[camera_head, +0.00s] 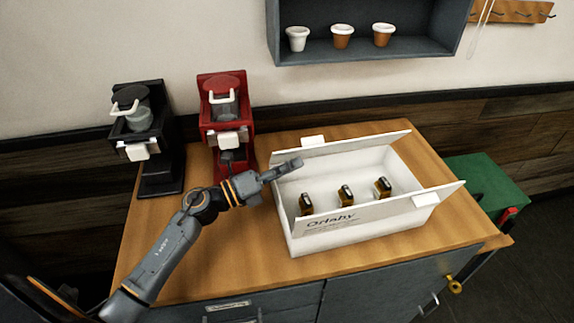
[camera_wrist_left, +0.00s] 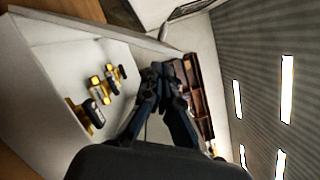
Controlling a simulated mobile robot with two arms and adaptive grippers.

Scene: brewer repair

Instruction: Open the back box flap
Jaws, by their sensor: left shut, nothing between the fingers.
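The white box (camera_head: 355,232) stands on the wooden counter with its top open. Its back flap (camera_head: 345,145) rises along the far edge, and the lettered front flap (camera_head: 385,208) stands along the near edge. My left gripper (camera_head: 298,163) is shut and empty at the left end of the back flap; I cannot tell whether it touches it. In the left wrist view, the closed fingers (camera_wrist_left: 165,72) are beside the box (camera_wrist_left: 50,85), whose inside shows. My right gripper is not in view.
Three black-and-orange items (camera_head: 346,195) stand in the box. A red brewer (camera_head: 225,110) and a black brewer (camera_head: 158,165) stand left of it. A shelf with cups (camera_head: 342,36) hangs above. A green case (camera_head: 486,180) is at right. The counter's front left (camera_head: 240,260) is clear.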

